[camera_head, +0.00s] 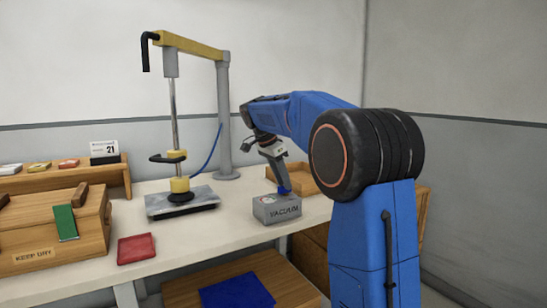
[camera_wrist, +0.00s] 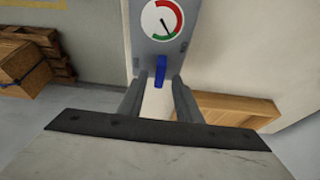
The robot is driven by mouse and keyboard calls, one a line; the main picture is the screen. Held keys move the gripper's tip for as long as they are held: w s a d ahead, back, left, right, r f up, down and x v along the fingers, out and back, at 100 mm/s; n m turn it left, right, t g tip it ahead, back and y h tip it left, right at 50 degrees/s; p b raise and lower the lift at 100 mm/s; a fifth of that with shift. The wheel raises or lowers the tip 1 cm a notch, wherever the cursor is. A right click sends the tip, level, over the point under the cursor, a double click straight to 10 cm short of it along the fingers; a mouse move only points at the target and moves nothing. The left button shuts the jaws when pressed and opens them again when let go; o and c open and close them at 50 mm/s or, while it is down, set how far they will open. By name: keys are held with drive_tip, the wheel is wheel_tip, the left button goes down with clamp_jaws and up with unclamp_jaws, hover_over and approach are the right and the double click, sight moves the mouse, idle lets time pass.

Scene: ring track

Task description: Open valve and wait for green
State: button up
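The grey vacuum box (camera_head: 278,209), marked VACUUM, stands on the white bench. Its blue valve handle (camera_head: 284,189) is at the top; in the wrist view the handle (camera_wrist: 159,70) points toward me. The round gauge (camera_wrist: 161,19) has a red arc at upper right and a green arc at lower left. Its dark needle points down and slightly right, near where the arcs meet. My gripper (camera_wrist: 159,82) is open, with one finger on each side of the handle and gaps visible. In the head view my gripper (camera_head: 279,174) is just above the box, and contact is hard to tell.
A lifting stand with a yellow arm (camera_head: 190,46) and suction cup rises over a dark plate (camera_head: 182,202). A wooden box (camera_head: 52,240) with a green piece and a red pad (camera_head: 136,248) lie left. A wooden tray (camera_head: 296,178) is behind the vacuum box.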

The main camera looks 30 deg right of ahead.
drive_tip(key=v, duration=1.5)
drive_tip(key=shift+r, duration=0.4)
drive_tip(key=shift+a, duration=0.1)
drive_tip(key=s+a+f+n+t+y, duration=0.1)
drive_tip(key=s+a+f+n, duration=0.2)
drive_tip(key=s, duration=0.4)
drive_tip(key=s+a+f+n+t+y, duration=0.1)
drive_tip(key=s+f+n, duration=0.25)
drive_tip(key=s, duration=0.25)
drive_tip(key=s+a+f+n+t, duration=0.1)
drive_tip(key=s+a+f+n, duration=0.15)
drive_tip(key=s+f, duration=0.35)
drive_tip(key=s+a+f+n+t+y, duration=0.1)
drive_tip(key=s+f+n, duration=0.3)
drive_tip(key=s+f, duration=0.6)
drive_tip(key=s+a+f+n+y, duration=0.1)
drive_tip(key=s+a+f+n, duration=0.3)
drive_tip(key=s+f, duration=0.6)
drive_tip(key=shift+s+f+n+t+y, duration=0.15)
drive_tip(key=shift+f+n+t+y, duration=0.2)
drive_tip(key=shift+f, duration=0.25)
